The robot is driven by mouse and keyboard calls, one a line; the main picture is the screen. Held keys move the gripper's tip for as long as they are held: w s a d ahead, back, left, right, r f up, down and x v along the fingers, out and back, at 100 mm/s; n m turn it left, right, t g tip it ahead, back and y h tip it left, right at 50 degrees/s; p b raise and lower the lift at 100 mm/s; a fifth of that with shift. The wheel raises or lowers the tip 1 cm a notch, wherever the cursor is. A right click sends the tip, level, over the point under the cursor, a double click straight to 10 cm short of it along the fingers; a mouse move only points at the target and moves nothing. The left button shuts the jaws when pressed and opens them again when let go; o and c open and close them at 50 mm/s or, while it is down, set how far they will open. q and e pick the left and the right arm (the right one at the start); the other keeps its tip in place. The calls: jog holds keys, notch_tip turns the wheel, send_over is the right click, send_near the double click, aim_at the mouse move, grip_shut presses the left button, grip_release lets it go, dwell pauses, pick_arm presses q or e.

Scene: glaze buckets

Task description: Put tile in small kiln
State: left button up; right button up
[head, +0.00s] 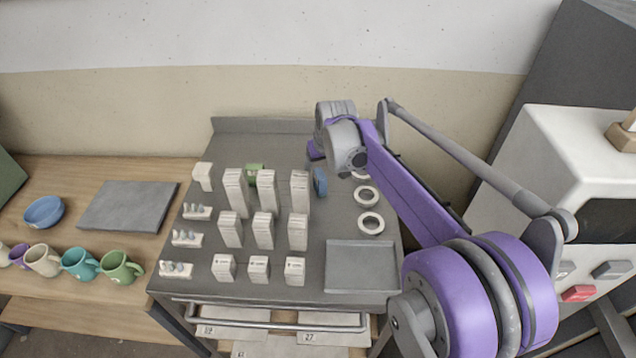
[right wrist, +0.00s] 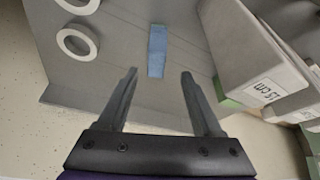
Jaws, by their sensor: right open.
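A blue tile (head: 320,182) stands on the grey cart top, just right of the tall white boxes. It also shows in the right wrist view (right wrist: 157,50), ahead of my fingertips and roughly centred between them. A green piece (head: 254,172) is partly hidden behind the boxes. My right gripper (right wrist: 159,74) is open and empty, with a gap between it and the blue tile. In the head view my right arm hides its fingers. A white kiln-like unit (head: 560,165) with a dark window and a red button stands at the right, partly hidden by my arm. My left gripper is not in view.
The grey cart (head: 200,285) holds several white boxes (head: 232,230), white rings (head: 370,223) and a shallow grey tray (head: 361,265). A wooden table (head: 90,225) at left holds mugs (head: 122,267), a blue bowl (head: 44,212) and a grey slab (head: 128,206). A wall stands behind.

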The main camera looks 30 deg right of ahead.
aim_at(320, 174)
jog(key=x, duration=0.2)
jog(key=shift+w+f, duration=0.2)
jog(key=shift+f, duration=0.1)
jog(key=x, duration=0.4)
jog(key=shift+s+d+f, duration=0.2)
jog(key=shift+d+f, duration=0.05)
jog(key=shift+d, duration=0.1)
jog(key=shift+w+f, duration=0.15)
jog(key=shift+f, duration=0.2)
jog(key=shift+c, duration=0.2)
grip_shut()
